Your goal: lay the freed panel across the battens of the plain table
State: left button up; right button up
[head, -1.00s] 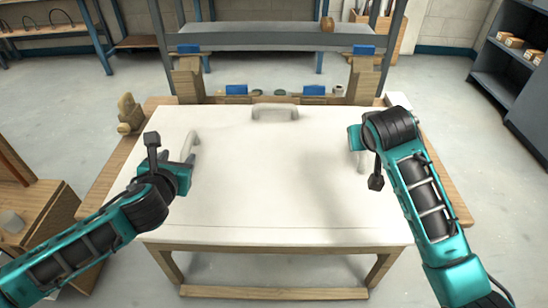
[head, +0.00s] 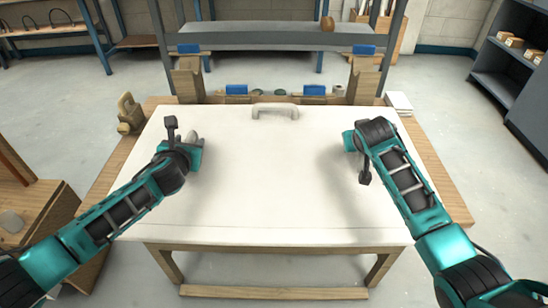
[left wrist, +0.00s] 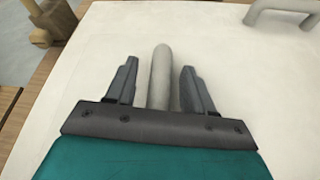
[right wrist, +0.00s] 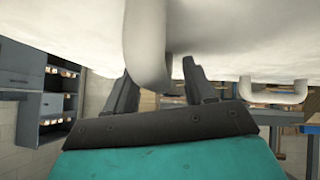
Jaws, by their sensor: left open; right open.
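The white panel (head: 270,190) lies flat on a wooden-framed table and covers most of its top. A pale far handle (head: 275,110) stands on its back edge. My left gripper (head: 192,147) is open at the panel's left side. In the left wrist view its fingers stand apart on both sides of the pale left handle (left wrist: 160,75), with gaps. My right gripper (head: 350,142) is open at the panel's right side. In the right wrist view the pale right handle (right wrist: 146,40) is between its fingers; contact is unclear. The head view hides the right handle. Battens cannot be made out.
Wooden blocks (head: 188,82) and blue pieces (head: 236,90) line the table's back edge, before a grey shelf frame (head: 270,38). A wooden clamp-like piece (head: 129,113) sits at the back left corner. A wooden cabinet (head: 40,210) stands left; open floor (head: 455,110) lies right.

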pick_arm(q)
jog(key=shift+c, duration=0.3)
pick_arm(e)
jog(key=shift+c, duration=0.3)
pick_arm(q)
grip_shut()
pick_arm(e)
grip_shut()
dwell(0.5)
pick_arm(q)
jog(key=shift+r, duration=0.15)
pick_arm(e)
jog(key=shift+w+a+r, duration=0.1)
jog(key=shift+r, duration=0.1)
